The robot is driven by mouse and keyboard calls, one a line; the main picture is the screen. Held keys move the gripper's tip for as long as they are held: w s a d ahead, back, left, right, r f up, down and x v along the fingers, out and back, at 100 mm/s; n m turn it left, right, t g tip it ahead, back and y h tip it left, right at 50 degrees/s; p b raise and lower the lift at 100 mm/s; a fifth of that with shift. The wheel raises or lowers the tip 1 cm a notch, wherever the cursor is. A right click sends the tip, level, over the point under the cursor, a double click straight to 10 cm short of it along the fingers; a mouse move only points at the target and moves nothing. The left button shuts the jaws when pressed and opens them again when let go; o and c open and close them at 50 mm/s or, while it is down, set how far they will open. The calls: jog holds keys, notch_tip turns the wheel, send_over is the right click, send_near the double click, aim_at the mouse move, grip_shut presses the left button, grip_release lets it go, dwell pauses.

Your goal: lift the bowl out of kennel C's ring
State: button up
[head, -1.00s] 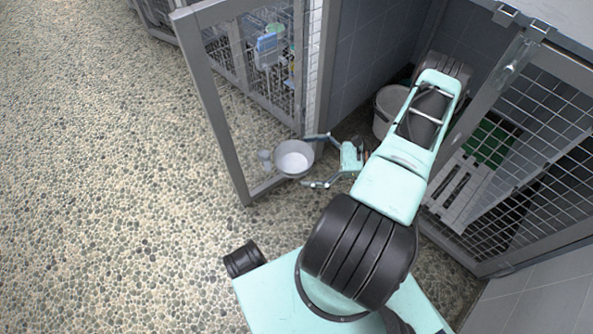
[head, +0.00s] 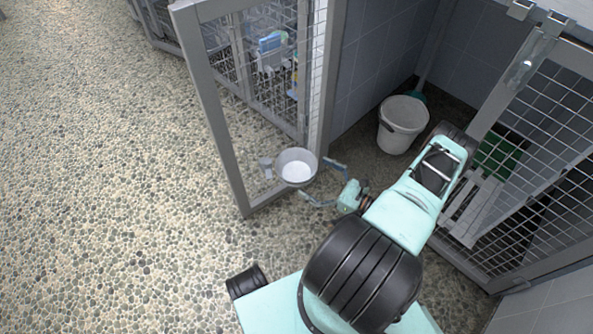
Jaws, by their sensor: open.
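The grey metal bowl (head: 296,173) sits upright in its ring, low at the open mesh door (head: 228,130), with a small grey bracket (head: 265,167) on its left. The bowl's inside looks pale; I cannot tell whether it holds anything. The ring is hard to tell apart from the bowl's rim. My gripper (head: 316,180) is open and empty at the bowl's right side. One finger points to the right of the bowl, the other just below it. Whether either finger touches the bowl cannot be told.
A white bucket (head: 403,122) stands in the kennel corner behind my arm. Another mesh door (head: 540,140) stands on the right, with a green item and a pale slatted piece behind it. The pebbled floor (head: 110,200) on the left is clear.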

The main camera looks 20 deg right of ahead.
aim_at(302, 176)
jog(key=x, duration=0.4)
jog(key=shift+w+r+b, duration=0.1)
jog(key=shift+r+b, duration=0.05)
jog(key=shift+b, duration=0.25)
jog(key=shift+c, duration=0.6)
jog(key=c, duration=1.1)
jog(key=shift+r, duration=0.2)
